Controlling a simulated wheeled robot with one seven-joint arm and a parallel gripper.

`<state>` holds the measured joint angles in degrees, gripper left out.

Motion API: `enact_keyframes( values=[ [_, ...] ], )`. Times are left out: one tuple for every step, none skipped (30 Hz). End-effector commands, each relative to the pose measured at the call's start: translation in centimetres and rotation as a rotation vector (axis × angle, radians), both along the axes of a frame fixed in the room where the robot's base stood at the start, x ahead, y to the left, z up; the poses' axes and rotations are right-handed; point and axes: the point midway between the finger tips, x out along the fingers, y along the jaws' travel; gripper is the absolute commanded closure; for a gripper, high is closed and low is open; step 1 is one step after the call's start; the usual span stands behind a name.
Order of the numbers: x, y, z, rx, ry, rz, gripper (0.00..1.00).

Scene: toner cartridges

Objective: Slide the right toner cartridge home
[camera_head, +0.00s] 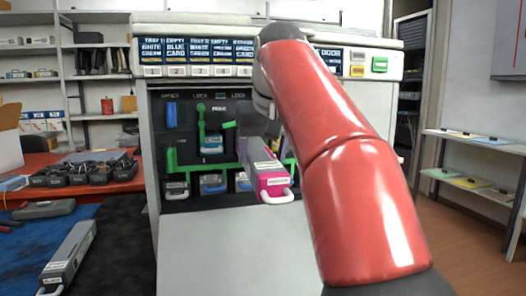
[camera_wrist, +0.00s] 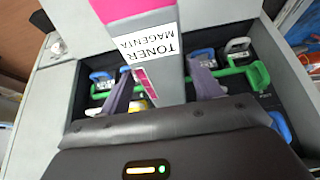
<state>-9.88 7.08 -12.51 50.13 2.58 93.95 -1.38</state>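The magenta toner cartridge (camera_head: 268,172) sticks out of the printer's open front bay, its pink end and white handle toward the head camera. In the wrist view the cartridge (camera_wrist: 150,50) shows its "TONER MAGENTA" label. In the head view my red arm hides most of the gripper (camera_head: 264,140). The cartridge's inner end and its slot are hidden.
A loose grey cartridge (camera_head: 70,255) lies on the dark mat at left. The grey front shelf (camera_head: 235,245) is clear.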

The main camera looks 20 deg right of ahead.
Motion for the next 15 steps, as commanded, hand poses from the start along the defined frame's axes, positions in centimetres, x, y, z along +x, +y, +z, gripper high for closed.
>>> enact_keyframes(
  values=[
    [0.00,0.00,0.00,0.000,0.000,0.000,0.29],
    [0.00,0.00,-0.01,0.000,0.001,0.000,0.25],
    [0.00,0.00,-0.02,0.000,0.001,0.000,0.22],
    [0.01,0.00,-0.03,0.000,0.001,0.000,0.22],
    [0.01,0.00,-0.03,0.000,0.001,0.000,0.22],
    [0.00,0.00,-0.04,0.000,0.001,0.000,0.22],
    [0.01,0.00,-0.05,0.000,0.002,0.000,0.22],
    [0.01,0.00,-0.05,0.000,0.002,0.000,0.22],
    [0.03,0.01,-0.16,0.000,0.005,0.000,0.22],
    [0.02,0.01,-0.15,0.000,0.005,0.000,0.22],
    [-0.01,0.01,-0.15,0.000,0.004,0.000,0.22],
    [-0.08,0.01,-0.16,0.000,0.004,0.000,0.22],
    [-0.18,0.01,-0.16,0.000,0.004,0.000,0.22],
    [-0.29,0.01,-0.15,0.000,0.003,0.000,0.22],
    [-0.51,0.00,-0.15,0.000,0.002,0.000,0.22]
  ],
)
